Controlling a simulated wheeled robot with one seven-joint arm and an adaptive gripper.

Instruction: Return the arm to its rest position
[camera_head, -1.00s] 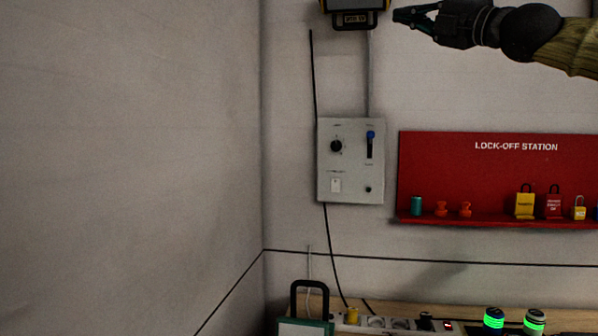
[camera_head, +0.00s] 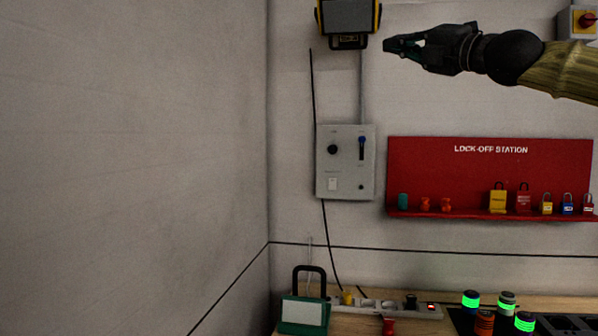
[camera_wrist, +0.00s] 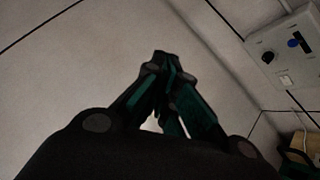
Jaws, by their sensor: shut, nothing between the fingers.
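My gripper (camera_head: 389,46) is at the upper right in the head view, pointing left in front of the wall, above the red lock-off board. Its fingers are shut with nothing between them. In the wrist view the teal-padded fingers (camera_wrist: 160,58) come together at the tips against the bare wall. My arm runs from the gripper to the right edge of the head view. The gripper is apart from everything around it.
A grey control box (camera_head: 345,162) hangs on the wall, with a black and yellow device (camera_head: 348,17) above. The red lock-off station (camera_head: 450,163) holds several padlocks. A bench (camera_head: 350,323) below carries a green case (camera_head: 303,313) and a power strip (camera_head: 385,308). The left wall is bare.

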